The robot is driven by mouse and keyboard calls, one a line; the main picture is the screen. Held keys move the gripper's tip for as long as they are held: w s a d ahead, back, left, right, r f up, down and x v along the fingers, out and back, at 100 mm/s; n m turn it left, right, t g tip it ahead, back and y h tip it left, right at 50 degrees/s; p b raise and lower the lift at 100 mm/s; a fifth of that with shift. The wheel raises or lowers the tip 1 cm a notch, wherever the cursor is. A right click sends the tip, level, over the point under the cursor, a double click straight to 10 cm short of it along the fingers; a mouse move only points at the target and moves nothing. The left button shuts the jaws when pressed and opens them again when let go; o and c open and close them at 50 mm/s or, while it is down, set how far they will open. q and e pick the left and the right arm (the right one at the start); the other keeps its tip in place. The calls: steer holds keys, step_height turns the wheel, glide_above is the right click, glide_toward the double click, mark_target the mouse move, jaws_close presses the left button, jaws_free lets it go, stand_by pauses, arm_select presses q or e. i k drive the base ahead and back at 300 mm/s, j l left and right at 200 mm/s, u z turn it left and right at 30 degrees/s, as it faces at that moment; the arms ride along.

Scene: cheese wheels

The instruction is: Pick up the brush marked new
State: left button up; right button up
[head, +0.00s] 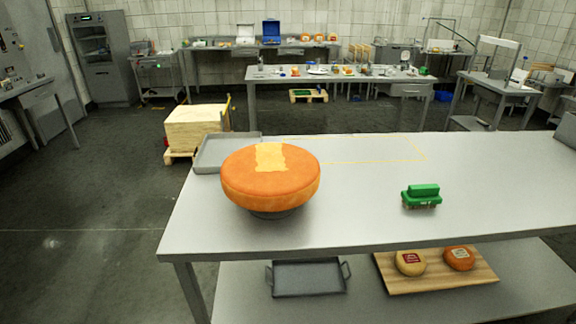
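A green brush (421,196) with a block-shaped grip and short bristles below lies on the right part of the metal table (350,225). Any marking on it is too small to read. A large orange cheese wheel (270,180) with a pale yellow patch on top rests on a dark round stand at the left of the table, apart from the brush. Neither of my grippers shows in the head view.
A grey tray (209,153) sits behind the wheel at the table's left edge. The lower shelf holds a handled tray (309,279) and a wooden board (437,284) with two small cheeses. The tabletop around the brush is clear.

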mark_target(424, 196)
steer(key=l+u, duration=0.2)
steer(key=l, duration=0.35)
steer(key=l+u, duration=0.2)
steer(key=l, duration=0.3)
steer(key=k+l+u, duration=0.2)
steer(key=l, duration=0.35)
steer(key=l+u, duration=0.2)
steer(key=l, duration=0.3)
